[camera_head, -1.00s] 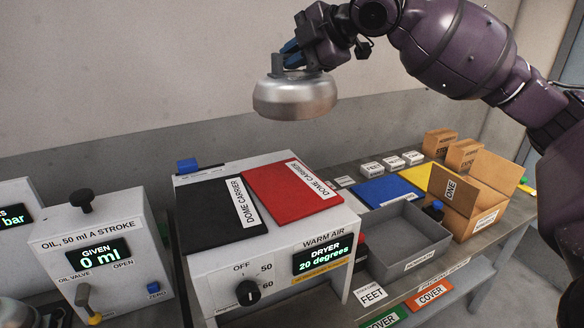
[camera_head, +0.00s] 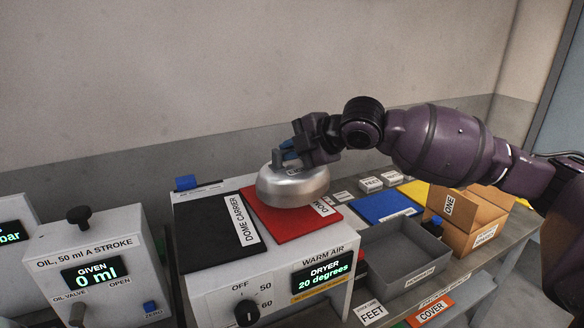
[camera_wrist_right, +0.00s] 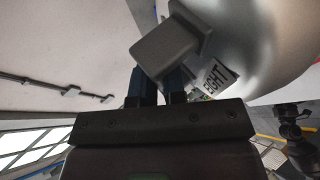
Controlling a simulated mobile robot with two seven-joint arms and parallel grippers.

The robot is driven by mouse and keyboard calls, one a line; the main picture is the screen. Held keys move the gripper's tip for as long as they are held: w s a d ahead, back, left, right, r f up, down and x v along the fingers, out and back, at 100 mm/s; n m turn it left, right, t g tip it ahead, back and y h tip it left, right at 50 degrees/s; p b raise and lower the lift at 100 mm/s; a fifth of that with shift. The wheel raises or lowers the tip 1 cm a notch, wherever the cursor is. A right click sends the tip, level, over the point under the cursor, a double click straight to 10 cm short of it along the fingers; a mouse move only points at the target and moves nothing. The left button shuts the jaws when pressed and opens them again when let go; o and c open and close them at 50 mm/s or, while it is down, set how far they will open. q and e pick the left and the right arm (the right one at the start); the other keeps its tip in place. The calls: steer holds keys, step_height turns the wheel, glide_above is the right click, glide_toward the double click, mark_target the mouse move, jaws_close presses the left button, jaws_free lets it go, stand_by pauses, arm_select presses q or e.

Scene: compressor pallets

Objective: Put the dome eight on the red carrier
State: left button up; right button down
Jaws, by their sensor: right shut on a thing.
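The dome eight (camera_head: 293,187) is a rounded silver metal dome with a handle on top. In the right wrist view its label reads EIGHT, and the dome (camera_wrist_right: 270,45) fills the upper right. My right gripper (camera_head: 287,153) is shut on the dome's handle. My left gripper is not in view.
A black dome carrier (camera_head: 207,232) lies left of the red one on the dryer (camera_head: 270,285). An oil unit (camera_head: 95,255) stands at the left. A grey tray (camera_head: 403,252), a blue pad (camera_head: 385,207) and an open cardboard box (camera_head: 470,212) stand at the right.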

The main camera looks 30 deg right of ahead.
mark_target(299, 167)
steer(key=shift+f, duration=1.95)
steer(key=shift+f, duration=0.15)
steer(key=c, duration=1.2)
jaws_free()
steer(key=shift+s+f, duration=0.1)
steer(key=shift+b+v, duration=0.55)
steer(key=shift+v, duration=5.5)
